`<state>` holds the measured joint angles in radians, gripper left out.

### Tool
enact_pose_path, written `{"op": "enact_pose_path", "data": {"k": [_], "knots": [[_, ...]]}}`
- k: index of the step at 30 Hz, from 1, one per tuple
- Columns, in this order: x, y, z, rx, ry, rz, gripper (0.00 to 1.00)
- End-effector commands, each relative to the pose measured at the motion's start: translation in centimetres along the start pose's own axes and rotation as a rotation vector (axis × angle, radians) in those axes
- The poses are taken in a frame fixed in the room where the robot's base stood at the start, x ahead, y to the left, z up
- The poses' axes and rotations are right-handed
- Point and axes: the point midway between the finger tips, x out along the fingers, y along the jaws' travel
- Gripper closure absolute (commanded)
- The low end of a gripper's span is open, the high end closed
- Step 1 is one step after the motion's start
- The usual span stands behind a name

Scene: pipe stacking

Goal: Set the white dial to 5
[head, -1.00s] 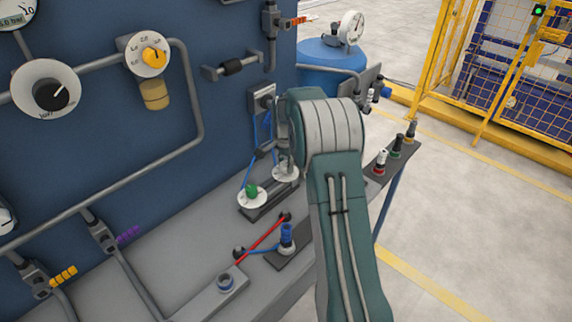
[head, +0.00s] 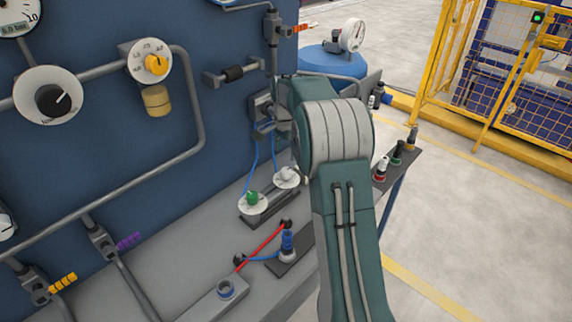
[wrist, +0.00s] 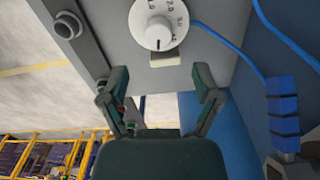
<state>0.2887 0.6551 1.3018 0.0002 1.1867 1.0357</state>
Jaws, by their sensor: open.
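The white dial (wrist: 158,24) is at the top of the wrist view, a round white plate with a white knob and printed numbers around it. A dark mark shows on the knob, but the number it points at is unclear. In the head view the white dial (head: 287,176) stands on the bench, behind the green-knobbed dial and beside my arm. My gripper (wrist: 162,82) is open and empty. Its two fingers stand apart, below the dial in the wrist picture and not touching it. In the head view my arm hides most of the gripper.
A green-knobbed dial (head: 253,203) stands close to the white dial. Blue cables hang behind them. A blue plug (head: 288,243) and a red rod (head: 262,246) are nearer on the bench. The blue panel (head: 225,120) rises at the left.

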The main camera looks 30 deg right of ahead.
Motion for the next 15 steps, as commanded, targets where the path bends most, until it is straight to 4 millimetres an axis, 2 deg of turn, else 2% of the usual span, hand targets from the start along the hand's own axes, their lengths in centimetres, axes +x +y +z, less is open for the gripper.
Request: {"op": "enact_pose_path", "data": {"k": [3, 6, 15], "knots": [[-2.1, -0.1, 0.0, 0.000, 0.001, -0.002, 0.19], [-3.2, -0.1, 0.0, 0.000, 0.000, -0.001, 0.19], [-3.8, -0.1, 0.1, 0.000, -0.001, 0.001, 0.19]]}}
